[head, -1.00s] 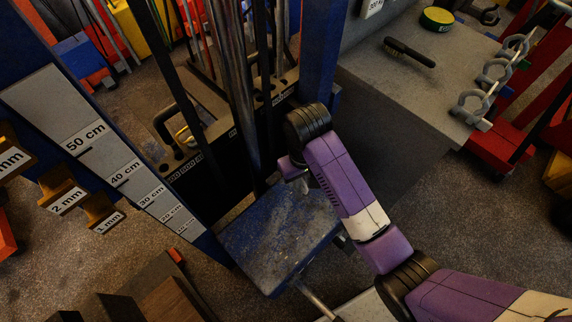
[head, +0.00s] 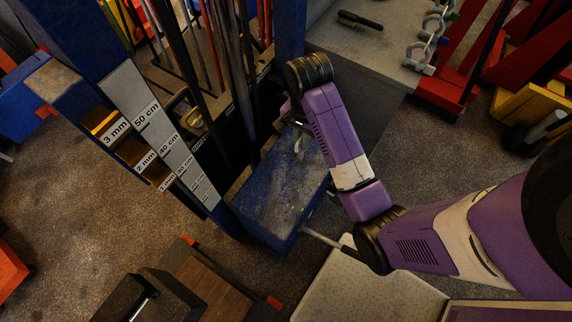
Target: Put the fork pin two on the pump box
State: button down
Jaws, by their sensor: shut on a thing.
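The pump box, a scuffed blue box (head: 275,196), stands at the middle of the head view, below the dark mast. My gripper (head: 296,124) is at the end of my purple arm, over the box's far right part. It is shut on a small grey piece (head: 301,141), which I take to be fork pin two. The arm's black wrist joint and purple link partly hide the gripper and the pin. I cannot tell whether the pin touches the box top. Most of the box top is bare.
Dark upright rods (head: 233,80) rise close behind the box. A blue post with a centimetre scale (head: 165,135) stands left of it. A grey bench (head: 390,50) with a brush (head: 360,19) and several grey shackles (head: 430,28) is at the upper right.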

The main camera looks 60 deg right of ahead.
aim_at(300, 153)
notch_tip(300, 153, down, 7)
jog(key=b, duration=0.6)
jog(key=shift+f+b, duration=0.2)
jog(key=shift+b, duration=0.15)
notch_tip(300, 153, down, 12)
jog(key=shift+f, duration=0.25)
jog(key=shift+f, duration=0.15)
jog(key=c, duration=1.5)
grip_release()
